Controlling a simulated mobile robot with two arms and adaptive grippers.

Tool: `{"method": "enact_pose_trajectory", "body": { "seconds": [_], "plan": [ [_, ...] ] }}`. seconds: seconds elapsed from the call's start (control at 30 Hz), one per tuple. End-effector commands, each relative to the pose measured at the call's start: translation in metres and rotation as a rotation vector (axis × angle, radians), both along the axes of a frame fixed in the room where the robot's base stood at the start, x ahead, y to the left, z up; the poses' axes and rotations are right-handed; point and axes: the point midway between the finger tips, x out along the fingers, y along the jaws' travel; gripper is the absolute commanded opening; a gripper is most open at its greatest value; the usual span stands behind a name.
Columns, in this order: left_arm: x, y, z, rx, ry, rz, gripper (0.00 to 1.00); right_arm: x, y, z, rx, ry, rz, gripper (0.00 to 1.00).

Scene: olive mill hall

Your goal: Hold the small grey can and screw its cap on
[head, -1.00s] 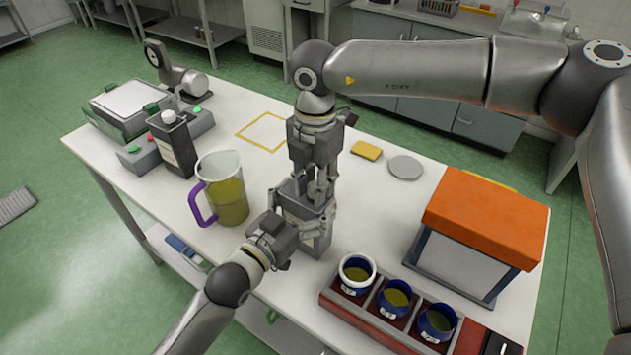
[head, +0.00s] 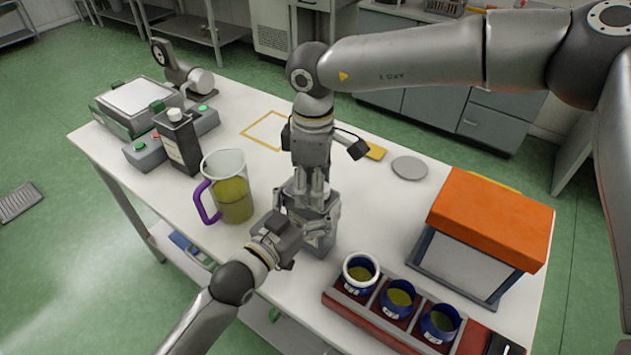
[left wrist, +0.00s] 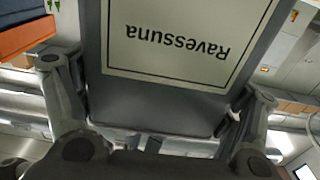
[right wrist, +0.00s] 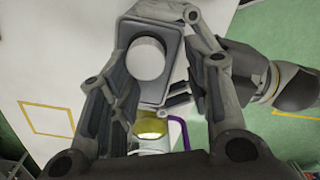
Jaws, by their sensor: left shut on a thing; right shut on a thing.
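The small grey can (head: 322,238) stands upright at the table's near middle, partly hidden by both grippers. My left gripper (head: 292,240) is shut on its body from the near left. The left wrist view shows the can's pale label (left wrist: 190,40), reading "Ravessuna" upside down, between the fingers. My right gripper (head: 313,195) points straight down over the can's top, its fingers closed around the cap. The right wrist view shows the round whitish cap (right wrist: 145,62) over the can's top. Whether it is fully seated cannot be told.
A jug of yellow-green oil (head: 232,190) with purple handle stands left of the can. A dark bottle (head: 178,143) stands farther left. A rack (head: 345,312) with blue cups is close at right front, beside an orange-topped box (head: 490,220). A grey disc (head: 409,168) lies behind.

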Motion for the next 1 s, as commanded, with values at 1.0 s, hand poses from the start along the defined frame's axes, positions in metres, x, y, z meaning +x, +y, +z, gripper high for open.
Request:
{"method": "enact_pose_trajectory", "body": {
  "seconds": [1.0],
  "plan": [
    [0.0039, 0.0037, 0.0029, -0.002, -0.007, 0.008, 0.2, -0.0067, -0.0012, -0.0057, -0.008, 0.022, 0.004, 0.56]
  ]
}}
